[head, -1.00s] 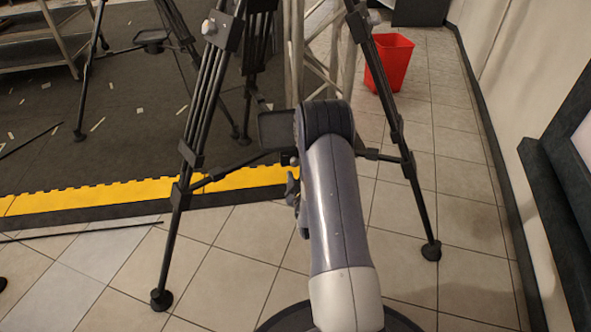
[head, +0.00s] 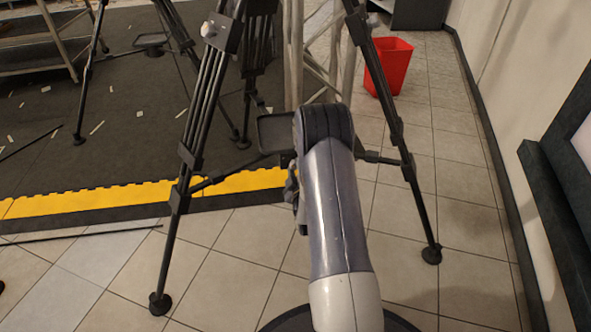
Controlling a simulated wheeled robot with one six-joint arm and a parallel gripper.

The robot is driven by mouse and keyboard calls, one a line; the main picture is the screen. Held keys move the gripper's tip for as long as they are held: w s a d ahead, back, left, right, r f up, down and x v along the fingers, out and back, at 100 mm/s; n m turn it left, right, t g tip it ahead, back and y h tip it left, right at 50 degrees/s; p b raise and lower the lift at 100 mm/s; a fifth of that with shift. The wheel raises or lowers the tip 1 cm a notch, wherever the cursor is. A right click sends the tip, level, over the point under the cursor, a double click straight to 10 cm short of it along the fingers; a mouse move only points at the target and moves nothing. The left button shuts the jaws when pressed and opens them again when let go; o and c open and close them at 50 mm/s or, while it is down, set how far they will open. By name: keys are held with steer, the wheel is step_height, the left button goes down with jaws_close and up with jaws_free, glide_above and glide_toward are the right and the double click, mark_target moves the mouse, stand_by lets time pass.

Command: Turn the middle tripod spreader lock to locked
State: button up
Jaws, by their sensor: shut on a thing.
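A black tripod (head: 203,95) stands in front of me in the head view, its legs spread on the tiled floor. Its spreader bars run inward at mid-height, one from the left leg (head: 205,184) and one from the right leg (head: 368,156). A dark flat tray-like plate (head: 275,133) shows between the legs, left of my arm. My arm covers the middle of the spreader, so the lock and its setting are hidden.
A red bin (head: 390,66) stands behind the right leg, near the wall. A pale truss (head: 318,50) rises behind the tripod. A dark mat with a yellow edge (head: 90,200) lies at left. A dark wall frame (head: 560,190) is at right. Tiles right of the tripod are clear.

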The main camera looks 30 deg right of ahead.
steer(key=shift+m, duration=0.4)
steer(key=shift+c, duration=0.3)
steer(key=m, duration=0.3)
steer(key=shift+m, duration=0.4)
steer(key=m, duration=1.3)
steer(key=shift+m, duration=0.3)
steer(key=o, duration=1)
steer(key=shift+c, duration=0.2)
steer(key=shift+s, duration=0.1)
